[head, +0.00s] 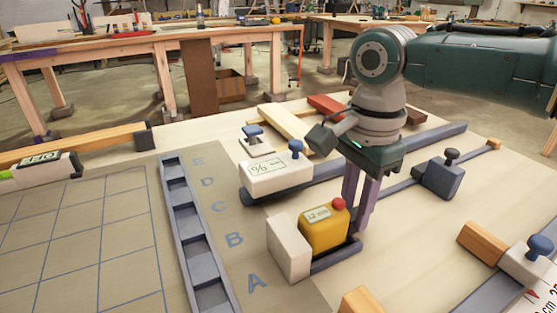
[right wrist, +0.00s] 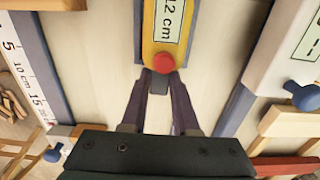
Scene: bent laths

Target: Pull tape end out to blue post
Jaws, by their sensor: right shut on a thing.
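The yellow tape case (head: 323,230) has a "12 cm" display and a red button, and stands against a white block (head: 288,247). It also shows in the right wrist view (right wrist: 162,45), where a dark grey tab (right wrist: 159,83) sticks out at its red-button end. My right gripper (head: 357,226) points down beside the case. In the right wrist view its fingertips (right wrist: 159,90) are closed on the tab, close to the case. My left gripper is out of view.
A white block with a "%" display (head: 275,177) stands left of my right gripper. A slotted grey rail (head: 193,235) runs beside letters A to E. Wooden blocks (head: 482,242) lie at the right. The board between the tape case and the grey-blue block is mostly clear.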

